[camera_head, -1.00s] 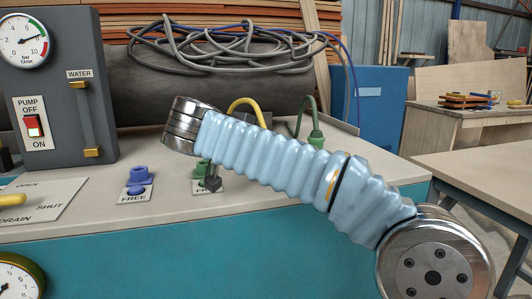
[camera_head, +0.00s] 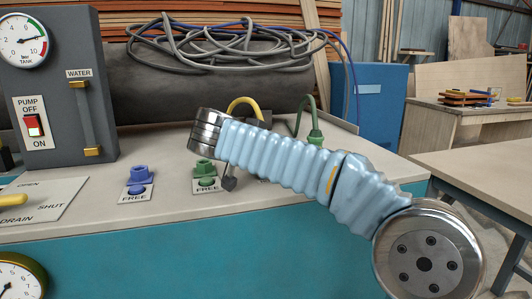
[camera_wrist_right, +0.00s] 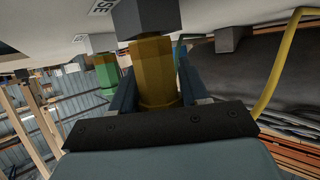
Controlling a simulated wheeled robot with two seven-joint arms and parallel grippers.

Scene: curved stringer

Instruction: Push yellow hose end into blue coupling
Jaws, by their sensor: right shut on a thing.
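The blue coupling (camera_head: 138,178) stands upright on the bench, on a plate marked FREE, in the head view. The yellow hose end (camera_wrist_right: 155,75) is between the fingers of my right gripper (camera_wrist_right: 157,92) in the wrist view, and the gripper is shut on it. A dark block (camera_wrist_right: 146,18) meets its far end; I cannot tell whether it is seated there. In the head view my sleeved right arm hides the hose end and most of the gripper, right of the blue coupling. The yellow hose (camera_head: 245,103) arches behind the arm. My left gripper is not in view.
A green coupling (camera_head: 205,172) stands between the blue coupling and my arm. The green hose end (camera_head: 315,136) is behind the arm; it also shows in the wrist view (camera_wrist_right: 108,72). The pump panel (camera_head: 55,95) stands left.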

